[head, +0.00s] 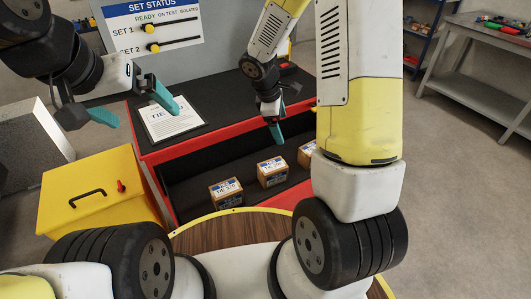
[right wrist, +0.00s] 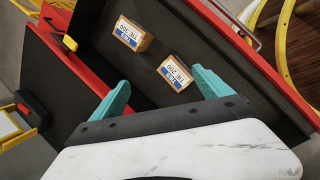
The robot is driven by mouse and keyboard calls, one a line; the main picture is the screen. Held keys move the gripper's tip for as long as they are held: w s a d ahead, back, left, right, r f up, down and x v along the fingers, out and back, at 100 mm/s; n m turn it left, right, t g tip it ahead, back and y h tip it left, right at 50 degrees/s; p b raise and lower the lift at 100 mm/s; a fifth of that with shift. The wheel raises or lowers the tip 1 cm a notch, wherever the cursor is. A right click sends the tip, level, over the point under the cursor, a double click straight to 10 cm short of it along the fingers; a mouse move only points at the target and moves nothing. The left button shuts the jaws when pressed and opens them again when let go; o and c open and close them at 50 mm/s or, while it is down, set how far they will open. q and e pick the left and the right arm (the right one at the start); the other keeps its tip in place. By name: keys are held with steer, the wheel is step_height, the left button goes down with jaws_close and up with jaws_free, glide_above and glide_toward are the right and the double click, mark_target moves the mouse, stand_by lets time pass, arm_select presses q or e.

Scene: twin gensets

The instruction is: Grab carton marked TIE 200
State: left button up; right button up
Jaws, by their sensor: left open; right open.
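Three small brown cartons with white-and-blue TIE labels stand in a row in the open dark drawer (head: 185,172): a left carton (head: 225,194), a middle carton (head: 271,172) and a right carton (head: 306,154). Their numbers are too small to read surely. In the right wrist view two cartons show, one nearer the fingers (right wrist: 176,72) and one farther off (right wrist: 132,35). My right gripper (right wrist: 162,84) is open and empty above the drawer, apart from the cartons. My left gripper (head: 134,106) is open and empty over the cabinet's left side.
The red cabinet (head: 150,157) has a dark top with a printed sheet (head: 172,120) on it. A yellow box (head: 95,195) with a black handle stands to the left. A status board (head: 152,25) is behind. A grey workbench (head: 490,70) stands far right. Open floor lies right.

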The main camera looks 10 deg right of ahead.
mark_target(275, 170)
steer(key=a+f+n, duration=0.1)
steer(key=f+n, duration=0.1)
steer(key=f, duration=0.3)
steer(key=w+f+n, duration=0.1)
steer(key=f+n, duration=0.1)
steer(key=f, duration=0.4)
steer(key=w+a+f+n, duration=0.1)
steer(key=f+n, duration=0.1)
steer(key=f, duration=0.4)
steer(key=shift+w+a+f+n+g+h, duration=0.1)
steer(key=shift+a+f+n+g+h, duration=0.2)
steer(key=shift+a+n, duration=0.1)
steer(key=shift+d+f, duration=0.1)
steer(key=shift+f, duration=0.25)
steer(key=shift+x, duration=3.65)
steer(key=shift+w+f, duration=0.15)
steer(key=shift+f, duration=0.1)
steer(key=c, duration=1.7)
steer(key=shift+r, duration=0.1)
